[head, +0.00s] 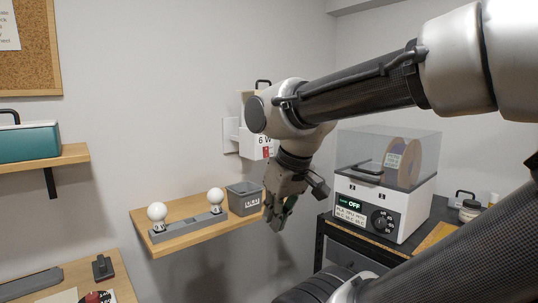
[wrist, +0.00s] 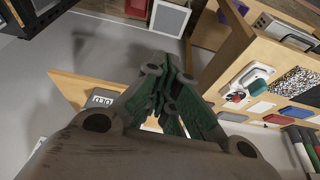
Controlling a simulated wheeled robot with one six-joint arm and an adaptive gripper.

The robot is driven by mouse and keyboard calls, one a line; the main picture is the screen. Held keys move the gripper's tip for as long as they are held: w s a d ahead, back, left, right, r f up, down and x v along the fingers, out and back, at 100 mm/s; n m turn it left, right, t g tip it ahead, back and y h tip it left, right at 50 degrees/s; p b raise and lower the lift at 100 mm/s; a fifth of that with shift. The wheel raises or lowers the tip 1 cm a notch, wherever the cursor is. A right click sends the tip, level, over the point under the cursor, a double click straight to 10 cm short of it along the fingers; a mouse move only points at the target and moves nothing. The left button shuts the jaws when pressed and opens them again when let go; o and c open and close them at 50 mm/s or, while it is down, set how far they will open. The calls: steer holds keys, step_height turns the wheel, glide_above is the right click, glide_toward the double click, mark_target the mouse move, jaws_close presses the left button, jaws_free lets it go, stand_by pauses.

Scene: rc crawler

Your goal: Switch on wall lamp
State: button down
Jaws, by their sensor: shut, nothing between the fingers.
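A white wall-mounted unit (head: 256,143) marked "6 W", with a small red part (head: 266,152) on its front, is on the wall at the centre of the head view. My arm hides its right side. It may be the wall lamp; I cannot tell whether it is lit. Two round white bulbs (head: 157,211) sit on a grey bar (head: 188,227) on a wooden shelf (head: 150,244). My gripper (head: 277,215) points down, below the wall unit and just right of the shelf. Its green-padded fingers (wrist: 168,85) are shut and empty in the wrist view.
A grey bin (head: 244,199) stands at the shelf's right end. A white dryer-like machine (head: 384,208) reading "OFF" stands on a dark bench at right. A teal box (head: 28,141) is on a left shelf. The wall above the bulbs is clear.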

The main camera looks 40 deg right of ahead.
mark_target(266, 152)
steer(key=w+d+r+m, duration=0.2)
steer(key=w+d+m, duration=0.2)
steer(key=d+m, duration=0.45)
steer(key=w+d+r+m, duration=0.3)
steer(key=w+d+m, duration=0.2)
steer(key=d+m, duration=0.35)
steer(key=w+d+r+m+t, duration=0.1)
steer(key=w+r+m, duration=0.3)
steer(key=m, duration=0.5)
steer(key=w+d+r+m+t, duration=0.2)
steer(key=w+d+r+m, duration=0.2)
steer(key=m, duration=0.5)
steer(key=shift+d+m, duration=0.2)
steer(key=shift+m, duration=0.1)
steer(key=w+f, duration=0.8)
steer(key=w, duration=0.2)
